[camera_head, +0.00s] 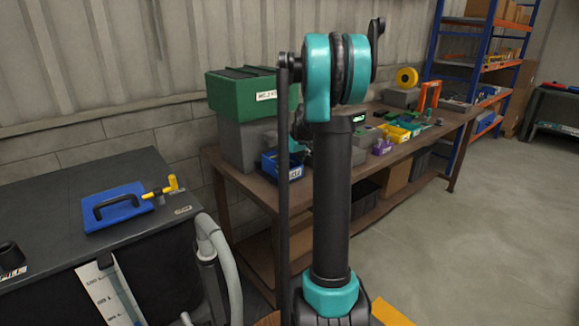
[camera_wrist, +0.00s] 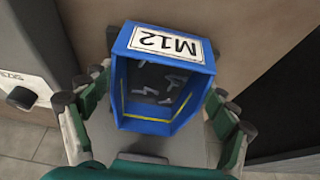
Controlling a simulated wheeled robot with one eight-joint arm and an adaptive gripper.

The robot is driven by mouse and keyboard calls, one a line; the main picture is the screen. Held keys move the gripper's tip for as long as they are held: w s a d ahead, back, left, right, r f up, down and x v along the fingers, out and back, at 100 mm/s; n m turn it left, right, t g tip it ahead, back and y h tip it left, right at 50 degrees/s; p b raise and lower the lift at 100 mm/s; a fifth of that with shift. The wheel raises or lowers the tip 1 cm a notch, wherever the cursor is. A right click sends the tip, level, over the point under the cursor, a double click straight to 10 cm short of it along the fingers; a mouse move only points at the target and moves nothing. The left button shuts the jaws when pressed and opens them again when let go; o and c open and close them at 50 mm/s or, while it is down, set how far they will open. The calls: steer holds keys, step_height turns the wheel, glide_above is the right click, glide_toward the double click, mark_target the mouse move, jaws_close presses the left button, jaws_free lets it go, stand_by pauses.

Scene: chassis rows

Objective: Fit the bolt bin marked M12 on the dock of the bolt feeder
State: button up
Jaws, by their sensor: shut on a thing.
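A blue bolt bin marked M12 (camera_wrist: 165,45) fills the middle of the wrist view, with several small bolts inside. My gripper (camera_wrist: 160,97) is shut on it, green-and-black fingers at both sides. In the head view my gripper is hidden behind my arm. A blue bin with a white label (camera_head: 279,164) shows beside my arm at the bench; I cannot tell whether it is the held one. Behind it stands a grey box with a green top (camera_head: 243,97), which looks like the bolt feeder. Its label is too small to read, and its dock is not clearly visible.
A grey body with a black knob (camera_wrist: 20,97) is close on the left in the wrist view. The wooden bench (camera_head: 235,178) holds several coloured bins farther right. A dark cabinet (camera_head: 140,220) bears a blue handled plate (camera_head: 117,207). The floor at right is clear.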

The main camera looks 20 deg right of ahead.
steer(key=shift+f, duration=0.35)
steer(key=o, duration=1.4)
steer(key=shift+o, duration=0.2)
steer(key=v, duration=1.2)
